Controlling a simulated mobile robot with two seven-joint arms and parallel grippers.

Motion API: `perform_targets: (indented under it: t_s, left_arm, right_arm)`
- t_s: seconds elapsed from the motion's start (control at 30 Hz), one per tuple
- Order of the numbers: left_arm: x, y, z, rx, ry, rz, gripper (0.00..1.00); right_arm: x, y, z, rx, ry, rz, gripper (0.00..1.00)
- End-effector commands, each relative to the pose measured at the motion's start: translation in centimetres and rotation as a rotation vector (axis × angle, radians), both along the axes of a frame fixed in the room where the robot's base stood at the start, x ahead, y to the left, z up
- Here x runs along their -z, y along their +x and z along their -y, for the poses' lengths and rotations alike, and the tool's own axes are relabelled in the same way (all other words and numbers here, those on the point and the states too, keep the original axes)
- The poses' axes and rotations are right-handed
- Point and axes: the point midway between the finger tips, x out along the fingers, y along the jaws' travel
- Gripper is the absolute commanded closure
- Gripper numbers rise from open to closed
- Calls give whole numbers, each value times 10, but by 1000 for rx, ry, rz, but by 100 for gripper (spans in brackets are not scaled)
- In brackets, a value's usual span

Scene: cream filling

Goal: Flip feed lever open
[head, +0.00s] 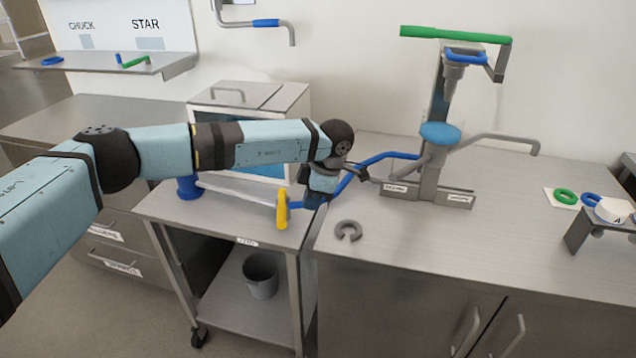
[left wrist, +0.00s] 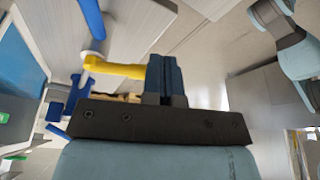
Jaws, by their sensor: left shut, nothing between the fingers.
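The yellow lever handle (head: 282,208) stands roughly upright on a blue fitting at the cart's right edge, where a pale tube and a blue pipe (head: 385,158) meet. I take it to be the feed lever. My left gripper (head: 317,199) is just right of the handle, pointing down, its dark blue fingers shut and empty. In the left wrist view the yellow handle (left wrist: 118,69) reaches almost to the left side of the shut fingers (left wrist: 165,75). I cannot tell whether they touch. My right gripper is not in view.
A machine (head: 432,180) with a green-handled crank (head: 455,35) stands on the counter to the right. A grey open ring (head: 348,231) lies in front. A white-and-grey box (head: 250,95) is behind my arm. A bucket (head: 260,275) sits on the cart's lower shelf.

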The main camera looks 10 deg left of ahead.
Motion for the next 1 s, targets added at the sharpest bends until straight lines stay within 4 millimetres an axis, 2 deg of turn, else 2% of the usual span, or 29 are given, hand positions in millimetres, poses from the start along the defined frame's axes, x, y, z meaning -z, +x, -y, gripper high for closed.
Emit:
perform_targets:
  t_s: [0.03,0.1,0.3,1.0]
  left_arm:
    - [11,-1,-3,-1,0,-2,100]
    - [9,-5,-17,-2,1,0,100]
    - [13,-11,-36,-1,1,0,100]
    - [14,-15,-43,42,0,1,100]
  right_arm:
    - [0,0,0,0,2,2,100]
    - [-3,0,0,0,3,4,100]
    - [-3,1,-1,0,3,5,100]
    - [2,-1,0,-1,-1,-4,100]
